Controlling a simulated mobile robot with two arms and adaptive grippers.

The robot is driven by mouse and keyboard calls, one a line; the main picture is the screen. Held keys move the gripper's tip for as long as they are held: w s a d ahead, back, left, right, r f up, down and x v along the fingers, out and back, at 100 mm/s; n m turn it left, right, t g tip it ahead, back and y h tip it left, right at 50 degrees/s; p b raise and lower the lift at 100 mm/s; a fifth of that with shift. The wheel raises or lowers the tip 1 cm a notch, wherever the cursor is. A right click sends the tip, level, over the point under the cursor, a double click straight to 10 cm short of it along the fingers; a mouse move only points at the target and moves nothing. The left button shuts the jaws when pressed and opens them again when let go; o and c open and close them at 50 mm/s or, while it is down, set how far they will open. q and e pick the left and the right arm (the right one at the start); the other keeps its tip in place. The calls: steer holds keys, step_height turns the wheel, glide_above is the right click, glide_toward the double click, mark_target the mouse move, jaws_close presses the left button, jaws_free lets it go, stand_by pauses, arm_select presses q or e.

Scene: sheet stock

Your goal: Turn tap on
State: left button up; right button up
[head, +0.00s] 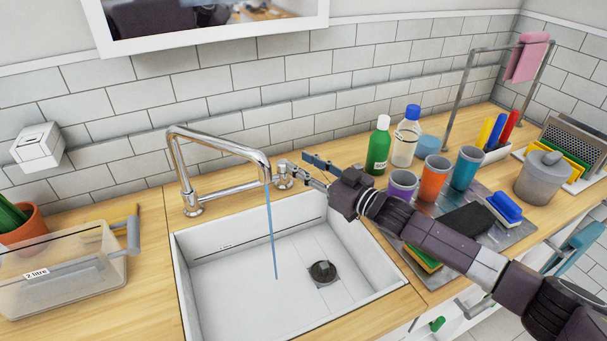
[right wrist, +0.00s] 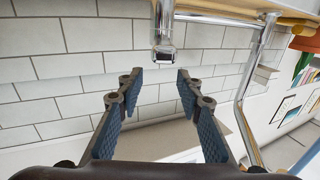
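The chrome tap (head: 222,147) stands at the back left of the white sink (head: 195,265), its spout reaching over the basin. A thin blue stream of water (head: 272,235) runs from the spout down into the sink. The tap's small chrome handle (head: 283,176) is on the counter behind the sink. My right gripper (head: 311,170) is beside the handle, on its right. In the right wrist view its two blue-padded fingers (right wrist: 158,84) are spread with nothing between them, and a chrome fitting (right wrist: 165,38) shows beyond the tips. My left gripper is not in view.
Green and clear bottles (head: 379,146), several cups (head: 434,178) and a brush (head: 503,208) stand right of the sink, near my right arm. A clear tub (head: 60,275) is at the left. The tiled wall (head: 240,90) rises close behind the tap.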

step_height(320, 180, up, 7)
steer(key=shift+f, duration=0.2)
steer(key=shift+c, duration=0.6)
